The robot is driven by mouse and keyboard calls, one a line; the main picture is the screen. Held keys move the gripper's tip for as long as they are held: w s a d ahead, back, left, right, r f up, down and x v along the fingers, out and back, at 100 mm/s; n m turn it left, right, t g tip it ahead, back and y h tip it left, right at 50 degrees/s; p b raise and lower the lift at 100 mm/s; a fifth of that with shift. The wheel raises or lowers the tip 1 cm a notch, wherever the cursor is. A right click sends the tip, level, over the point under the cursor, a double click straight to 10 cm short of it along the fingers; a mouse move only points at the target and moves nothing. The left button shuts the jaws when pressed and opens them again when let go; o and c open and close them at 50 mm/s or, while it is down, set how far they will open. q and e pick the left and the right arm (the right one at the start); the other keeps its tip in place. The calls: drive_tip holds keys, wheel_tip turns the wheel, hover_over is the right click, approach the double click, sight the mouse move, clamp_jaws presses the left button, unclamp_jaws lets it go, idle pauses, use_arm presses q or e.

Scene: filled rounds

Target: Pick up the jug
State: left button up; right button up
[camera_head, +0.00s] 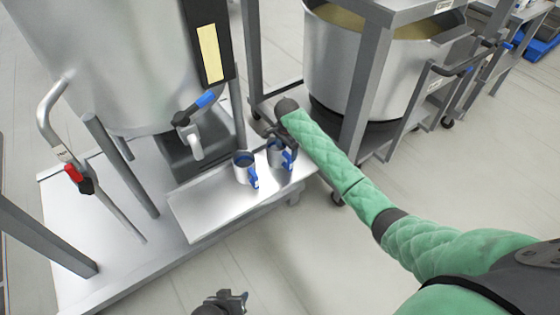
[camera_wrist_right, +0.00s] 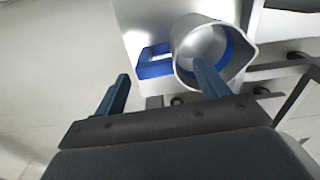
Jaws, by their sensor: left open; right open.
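Two metal jugs with blue handles stand upright on a steel shelf (camera_head: 205,207): a left jug (camera_head: 241,174) and a right jug (camera_head: 273,158). My right gripper (camera_head: 279,138) is over the right jug and partly hides it. In the right wrist view my right gripper (camera_wrist_right: 162,82) is open, with a jug (camera_wrist_right: 190,62) ahead, seemingly the right one. Its blue handle (camera_wrist_right: 152,69) lies ahead of the gap between the fingers, and one finger overlaps the jug's rim in the picture. Contact cannot be told. My left gripper (camera_head: 230,301) is low at the bottom edge, empty and away from the jugs.
A large steel tank (camera_head: 110,60) with a blue-handled tap (camera_head: 195,110) stands behind the shelf. A big pot (camera_head: 340,65) sits on a wheeled frame at the right, its post (camera_head: 366,90) close to my right arm. Open floor (camera_head: 290,270) lies in front.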

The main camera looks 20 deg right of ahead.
sight(280, 156)
drive_tip(key=shift+s+d+f, duration=0.15)
drive_tip(key=shift+f, duration=1.9)
drive_tip(key=shift+s+d+f, duration=0.1)
drive_tip(key=shift+f, duration=1.9)
drive_tip(key=c, duration=1)
